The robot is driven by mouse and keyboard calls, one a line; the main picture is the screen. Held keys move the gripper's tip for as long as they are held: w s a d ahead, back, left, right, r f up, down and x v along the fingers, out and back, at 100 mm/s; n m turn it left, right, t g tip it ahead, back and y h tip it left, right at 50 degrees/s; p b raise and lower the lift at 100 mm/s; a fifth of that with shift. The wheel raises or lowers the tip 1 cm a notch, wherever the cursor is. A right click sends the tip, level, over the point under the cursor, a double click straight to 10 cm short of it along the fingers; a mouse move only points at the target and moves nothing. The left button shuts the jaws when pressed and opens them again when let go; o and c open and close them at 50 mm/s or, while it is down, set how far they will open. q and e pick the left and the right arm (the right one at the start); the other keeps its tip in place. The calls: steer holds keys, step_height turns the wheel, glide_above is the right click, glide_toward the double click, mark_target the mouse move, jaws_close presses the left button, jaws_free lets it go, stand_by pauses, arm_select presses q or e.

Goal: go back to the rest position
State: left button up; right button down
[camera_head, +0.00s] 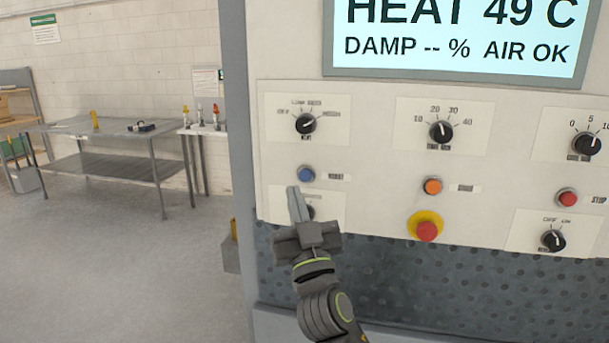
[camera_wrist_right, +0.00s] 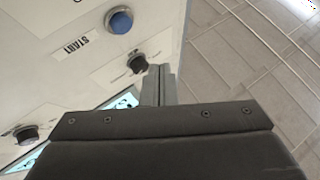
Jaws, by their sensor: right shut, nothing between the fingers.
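My right gripper (camera_head: 298,192) is in front of the lower left of the control panel (camera_head: 370,170), pointing up. Its two fingers are closed together with nothing between them. The fingertips are just below and left of the blue button (camera_head: 306,174) and partly cover a dark knob (camera_head: 310,212) behind them. In the right wrist view the closed fingers (camera_wrist_right: 160,72) show past the gripper body, beside a dark knob (camera_wrist_right: 137,63). The blue button (camera_wrist_right: 119,20) is there too. I cannot tell whether the fingers touch the panel. My left gripper is not in view.
The panel also bears an orange button (camera_head: 432,187), a red mushroom button (camera_head: 427,230) and several knobs. The display (camera_head: 455,45) reads HEAT 49 C, DAMP -- %, AIR OK. A metal table (camera_head: 110,165) stands at the far left, with open floor (camera_head: 130,270) before it.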

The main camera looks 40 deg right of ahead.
stand_by(0.8)
steer(key=w+d+f+n+g+y, duration=0.1)
steer(key=w+d+f+g, duration=0.2)
steer(key=f, duration=1)
steer(key=w+f+n+g+y, duration=0.2)
steer(key=w+f+g, duration=0.25)
steer(key=f, duration=0.95)
steer(key=s+f+g+y, duration=0.15)
steer(key=s+f, duration=0.25)
steer(key=f, duration=0.8)
steer(key=s+d+f+g, duration=0.1)
steer(key=s+f+g, duration=0.3)
steer(key=f, duration=0.7)
steer(key=s+f+g, duration=0.1)
steer(key=s+f, duration=0.4)
steer(key=f, duration=0.7)
steer(key=s+a+f+g, duration=0.1)
steer(key=s+f+g, duration=0.2)
steer(key=s+f, duration=0.4)
steer(key=s+a+f+g+y+b, duration=0.1)
steer(key=s+f, duration=0.6)
steer(key=s, duration=1.1)
steer(key=s+a+f+g+y, duration=0.1)
steer(key=s+a+f+g, duration=0.2)
steer(key=s+f, duration=0.4)
steer(key=s+g, duration=0.1)
steer(key=s, duration=0.5)
steer(key=shift+g, duration=0.4)
